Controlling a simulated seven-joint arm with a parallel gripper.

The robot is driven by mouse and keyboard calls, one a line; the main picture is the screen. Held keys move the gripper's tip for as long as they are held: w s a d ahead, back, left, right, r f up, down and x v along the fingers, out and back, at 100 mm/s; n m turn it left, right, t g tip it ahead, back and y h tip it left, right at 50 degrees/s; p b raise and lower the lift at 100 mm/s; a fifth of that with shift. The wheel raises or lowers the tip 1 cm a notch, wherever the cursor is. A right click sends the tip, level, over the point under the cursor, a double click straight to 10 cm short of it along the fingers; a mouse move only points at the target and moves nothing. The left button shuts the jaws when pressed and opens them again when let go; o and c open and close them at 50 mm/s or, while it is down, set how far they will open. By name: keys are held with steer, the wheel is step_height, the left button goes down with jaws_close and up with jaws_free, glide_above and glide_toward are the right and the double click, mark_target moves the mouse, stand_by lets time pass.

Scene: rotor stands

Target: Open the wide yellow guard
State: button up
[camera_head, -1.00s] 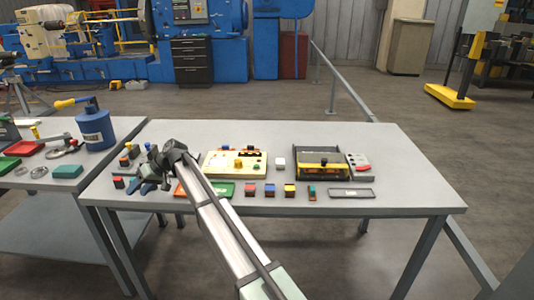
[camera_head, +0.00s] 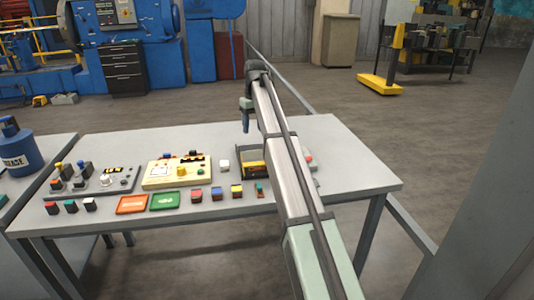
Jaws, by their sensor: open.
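My gripper (camera_head: 246,128) points downward and shows above and slightly behind the unit in the picture, apart from the guard. It is open, with nothing seen between its fingers.
The cream panel (camera_head: 178,172) with a yellow knob and a grey panel (camera_head: 95,181) with switches stand left. Small coloured blocks, an orange tray (camera_head: 132,205) and a green tray (camera_head: 165,201) lie in front. The table's right end (camera_head: 352,170) is clear.

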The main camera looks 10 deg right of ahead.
steer(key=d+r, duration=0.2)
steer(key=d, duration=0.3)
steer(key=shift+m+h, duration=0.3)
steer(key=shift+m, duration=0.1)
steer(key=f, duration=1.4)
steer(key=shift+s+d, duration=0.1)
steer(key=shift+s, duration=0.25)
steer(key=shift+c, duration=0.3)
jaws_close()
